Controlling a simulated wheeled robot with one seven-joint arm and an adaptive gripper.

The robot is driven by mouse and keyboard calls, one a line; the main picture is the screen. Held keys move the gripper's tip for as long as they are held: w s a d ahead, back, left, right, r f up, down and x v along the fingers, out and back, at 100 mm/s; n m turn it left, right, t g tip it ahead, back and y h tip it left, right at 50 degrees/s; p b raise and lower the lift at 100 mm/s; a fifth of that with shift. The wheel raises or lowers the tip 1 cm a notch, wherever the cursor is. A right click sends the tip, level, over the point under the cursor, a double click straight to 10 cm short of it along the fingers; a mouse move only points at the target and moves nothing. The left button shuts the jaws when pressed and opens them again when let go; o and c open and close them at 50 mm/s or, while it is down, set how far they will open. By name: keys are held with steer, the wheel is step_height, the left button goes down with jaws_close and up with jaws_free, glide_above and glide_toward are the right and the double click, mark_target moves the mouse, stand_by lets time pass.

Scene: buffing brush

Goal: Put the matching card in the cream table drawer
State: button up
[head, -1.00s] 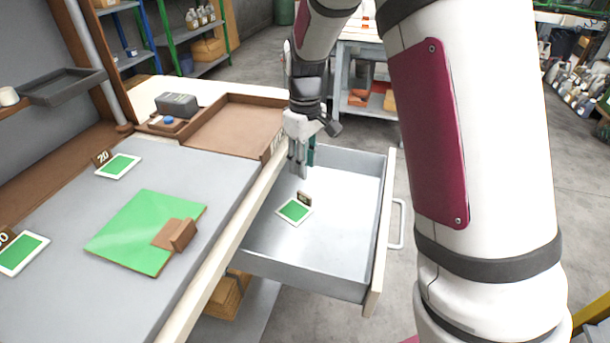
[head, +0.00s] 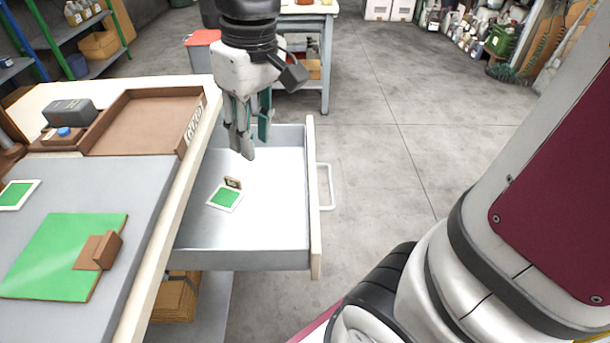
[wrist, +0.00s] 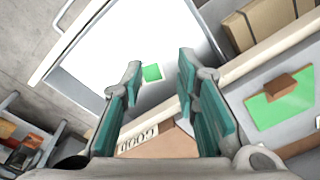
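A small card with a green face, white border and brown tab (head: 225,198) lies flat on the floor of the open drawer (head: 268,224). The card also shows in the wrist view (wrist: 152,73), between my fingers but beyond them. My gripper (head: 248,142) hangs over the far part of the drawer, above and behind the card. In the wrist view my gripper (wrist: 160,75) has its teal-padded fingers apart, with nothing between them. A larger green board with a brown block (head: 58,258) lies on the grey tabletop. Another green card (head: 17,194) lies at the left edge.
A brown tray (head: 140,122) with a lettered label stands at the table's back, beside a grey box (head: 72,112). The drawer front with its handle (head: 326,187) sticks out into the aisle. Clear floor lies to the right.

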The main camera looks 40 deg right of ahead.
steer(key=s+m, duration=0.3)
steer(key=s, duration=1.5)
steer(key=shift+d+f+t+h, duration=0.2)
steer(key=shift+f+t+h, duration=0.05)
steer(key=shift+t+h, duration=0.15)
